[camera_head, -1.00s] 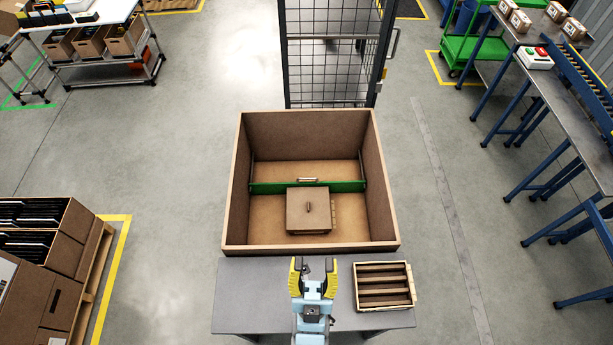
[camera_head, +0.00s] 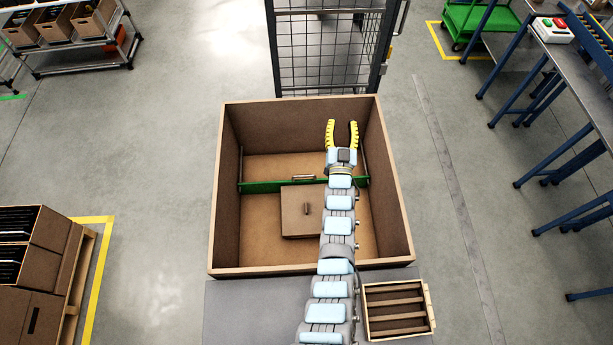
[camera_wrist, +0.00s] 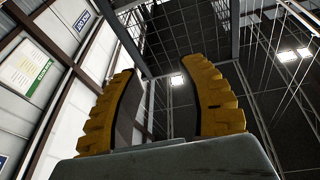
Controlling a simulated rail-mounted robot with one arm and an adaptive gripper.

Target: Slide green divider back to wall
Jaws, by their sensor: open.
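The green divider (camera_head: 262,186) spans the large open carton (camera_head: 216,215) from side to side, about midway between front and back walls in the head view. A small handle (camera_head: 303,177) shows at its top middle. My arm hides part of its right half. My gripper (camera_head: 342,124) is open and empty, with yellow fingers, and appears over the back part of the carton, beyond the divider. In the wrist view the open yellow fingers (camera_wrist: 160,105) point up at a mesh fence and the walls, with nothing between them.
A brown box with a knobbed lid (camera_head: 298,212) sits in front of the divider, partly behind my arm. Rails run along the carton's side walls. A mesh fence (camera_head: 328,50) stands behind the carton.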

